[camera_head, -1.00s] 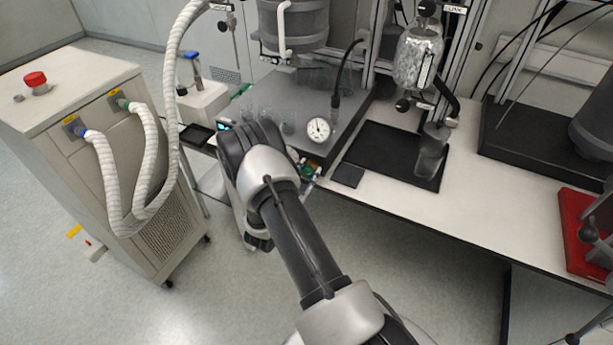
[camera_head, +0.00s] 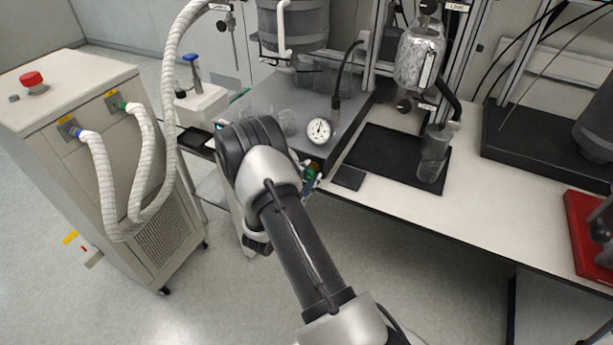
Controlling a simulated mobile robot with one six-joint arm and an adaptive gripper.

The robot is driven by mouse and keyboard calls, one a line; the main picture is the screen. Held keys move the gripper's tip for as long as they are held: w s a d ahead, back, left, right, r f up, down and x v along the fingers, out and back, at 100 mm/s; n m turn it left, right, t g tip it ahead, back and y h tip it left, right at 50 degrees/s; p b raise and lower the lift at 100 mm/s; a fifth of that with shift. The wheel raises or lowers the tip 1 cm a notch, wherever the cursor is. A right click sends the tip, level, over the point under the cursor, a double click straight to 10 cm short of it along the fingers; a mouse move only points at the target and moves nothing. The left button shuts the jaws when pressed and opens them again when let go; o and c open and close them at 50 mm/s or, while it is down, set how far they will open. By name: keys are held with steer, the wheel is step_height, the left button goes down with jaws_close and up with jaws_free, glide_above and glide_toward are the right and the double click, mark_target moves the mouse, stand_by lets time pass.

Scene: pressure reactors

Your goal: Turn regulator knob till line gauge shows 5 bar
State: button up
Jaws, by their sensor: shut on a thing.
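The line gauge (camera_head: 319,131) is a round white dial at the front of the grey bench platform, right of my wrist. Its needle is too small to read. The regulator knob (camera_head: 313,168) seems to be the small dark and green part below the gauge at the bench's front edge, mostly hidden by my arm. My gripper (camera_head: 311,184) shows only as a small piece beside my forearm at that spot. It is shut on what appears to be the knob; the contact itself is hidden.
Glassware (camera_head: 289,122) stands on the platform behind my wrist. A black tray (camera_head: 376,158) with a beaker (camera_head: 433,154) lies to the right. A cabinet (camera_head: 60,120) with white hoses stands left. A red tray (camera_head: 588,238) is far right. Floor in front is clear.

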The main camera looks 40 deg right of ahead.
steer(key=o, duration=1.1)
